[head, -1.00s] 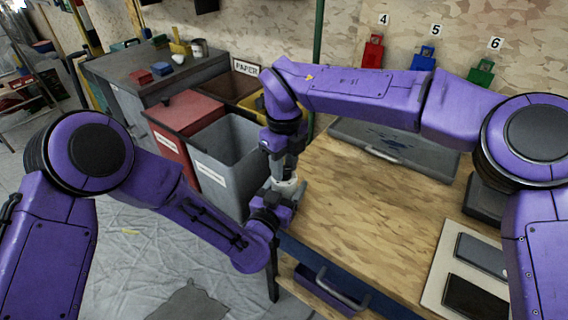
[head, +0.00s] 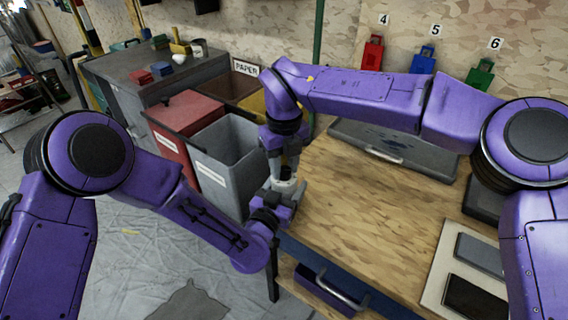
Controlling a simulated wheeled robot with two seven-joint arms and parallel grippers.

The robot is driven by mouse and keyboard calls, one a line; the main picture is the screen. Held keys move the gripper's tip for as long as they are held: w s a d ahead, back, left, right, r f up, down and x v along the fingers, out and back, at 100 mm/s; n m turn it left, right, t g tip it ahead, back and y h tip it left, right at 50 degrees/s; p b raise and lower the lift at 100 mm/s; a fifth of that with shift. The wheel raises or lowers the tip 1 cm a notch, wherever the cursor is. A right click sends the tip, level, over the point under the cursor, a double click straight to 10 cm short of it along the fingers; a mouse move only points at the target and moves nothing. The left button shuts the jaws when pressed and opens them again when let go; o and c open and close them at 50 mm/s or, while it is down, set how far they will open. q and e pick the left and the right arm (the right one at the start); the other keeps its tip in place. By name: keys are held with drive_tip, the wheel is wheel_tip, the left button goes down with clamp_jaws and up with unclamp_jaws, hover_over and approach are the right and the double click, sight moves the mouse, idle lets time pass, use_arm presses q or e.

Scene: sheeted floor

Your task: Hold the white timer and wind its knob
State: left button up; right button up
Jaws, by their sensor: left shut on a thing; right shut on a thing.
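The white timer (head: 285,186) is near the left edge of the wooden table, and only a small pale part of it shows between my two grippers. My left gripper (head: 284,200) comes in from below and is shut on the timer. My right gripper (head: 283,172) comes down from above and is shut at the timer's top, where the knob is hidden by the fingers. Which way the knob is turned cannot be seen.
The wooden table (head: 370,215) is mostly clear. A grey case (head: 395,147) lies at its back, and a pale board (head: 436,275) with two dark flat devices lies at the right. A grey bin (head: 228,150) and a red bin (head: 185,110) stand left of the table.

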sight(284, 169)
drive_tip(key=o, duration=1.1)
drive_tip(key=shift+c, duration=0.2)
wheel_tip(284, 169, up, 12)
use_arm(q)
drive_tip(key=o, duration=1.2)
drive_tip(key=shift+o, duration=0.2)
